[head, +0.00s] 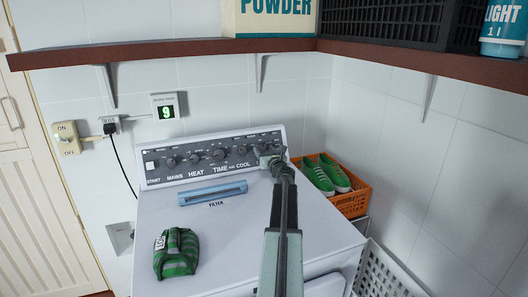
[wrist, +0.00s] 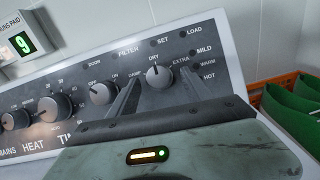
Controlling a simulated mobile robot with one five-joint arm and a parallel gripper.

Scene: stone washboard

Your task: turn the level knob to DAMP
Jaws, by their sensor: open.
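The dryer's control panel (head: 205,159) is a dark strip with several knobs. In the wrist view, the level knob (wrist: 158,76) is a round grey knob at the panel's right part, with DAMP at its lower left, DRY above it and EXTRA at its right. Its pointer seems to face up toward DRY, but the mark is too small to be sure. My gripper (wrist: 160,82) is open, with one finger on each side of the knob. I cannot tell whether either finger touches it. In the head view, my gripper (head: 270,160) is at the panel's right end and covers the knob.
Another knob (wrist: 103,92) with OFF and ON sits just left of my left finger. An orange crate (head: 350,204) with green shoes (head: 325,178) stands right of the dryer. A blue filter handle (head: 212,193) and a green striped bundle (head: 176,254) are on the dryer top. A shelf (head: 180,50) overhangs behind.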

